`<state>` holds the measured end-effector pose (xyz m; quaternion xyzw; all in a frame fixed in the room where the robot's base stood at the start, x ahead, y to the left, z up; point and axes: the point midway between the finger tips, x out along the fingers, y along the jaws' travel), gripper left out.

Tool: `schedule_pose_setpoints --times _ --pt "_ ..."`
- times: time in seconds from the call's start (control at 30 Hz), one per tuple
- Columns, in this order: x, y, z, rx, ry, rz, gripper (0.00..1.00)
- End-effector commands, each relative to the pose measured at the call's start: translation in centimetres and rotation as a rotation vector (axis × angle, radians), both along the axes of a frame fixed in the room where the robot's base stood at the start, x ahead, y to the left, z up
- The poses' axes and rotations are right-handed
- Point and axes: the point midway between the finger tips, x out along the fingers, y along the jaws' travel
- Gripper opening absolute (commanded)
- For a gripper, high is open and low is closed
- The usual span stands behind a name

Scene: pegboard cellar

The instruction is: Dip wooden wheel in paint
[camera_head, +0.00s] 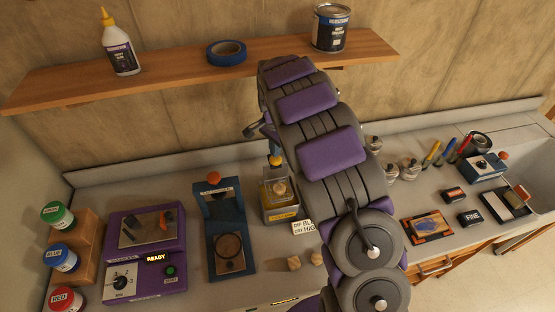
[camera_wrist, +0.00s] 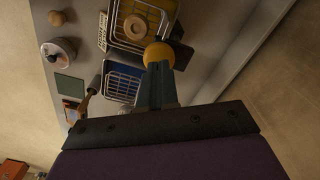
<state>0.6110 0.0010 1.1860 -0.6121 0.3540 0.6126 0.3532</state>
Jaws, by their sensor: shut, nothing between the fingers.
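My gripper (camera_wrist: 157,72) is shut, with its blue-grey fingertips right at a yellow ball-shaped knob (camera_wrist: 158,52). I cannot tell whether they touch it. In the head view the yellow knob (camera_head: 275,161) shows just above a dip tank (camera_head: 279,210) with yellow inside. A pale, round, wheel-like piece (camera_head: 280,188) is at the tank's top. In the wrist view a wire basket (camera_wrist: 166,12) holds a yellowish round piece (camera_wrist: 134,26), probably the same one. A second wire basket (camera_wrist: 123,84) sits over blue. My arm hides part of the bench.
Red, blue (camera_head: 62,257) and green paint pots stand on a wooden rack at left. A purple machine (camera_head: 145,250) reads READY. A blue stand (camera_head: 229,228) and a partly hidden sign (camera_head: 304,227) flank the tank. Small wooden pieces (camera_head: 293,263) lie in front. A shelf (camera_head: 170,76) hangs above.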

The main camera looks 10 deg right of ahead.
Motion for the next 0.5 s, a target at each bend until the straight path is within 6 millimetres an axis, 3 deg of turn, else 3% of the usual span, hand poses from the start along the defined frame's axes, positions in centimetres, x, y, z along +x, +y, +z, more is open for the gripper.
schedule_pose_setpoints --times 0.5 --pt "0.0 0.0 -1.4 0.000 -0.001 0.000 0.00"
